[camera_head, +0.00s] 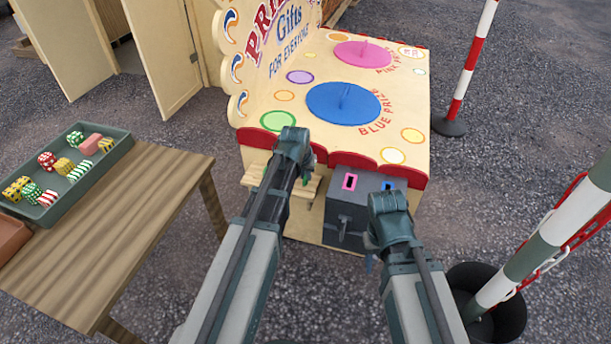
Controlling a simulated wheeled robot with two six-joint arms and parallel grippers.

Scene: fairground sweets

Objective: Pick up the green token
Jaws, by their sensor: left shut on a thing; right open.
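My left gripper (303,172) is in front of the prize stall, over a small wooden shelf (255,177). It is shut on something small. A bit of green, the green token (306,181), shows at its fingertips; the gripper hides most of it. My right gripper (372,250) is open and empty, in front of the lower right part of a grey box (345,215) with a pink-rimmed slot and a blue-rimmed slot.
A wooden table (120,225) at the left bears a green tray (97,165) of sweets and dice-like pieces. The stall counter (300,95) has blue and pink discs. A striped post in a black bucket (500,310) stands at the right.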

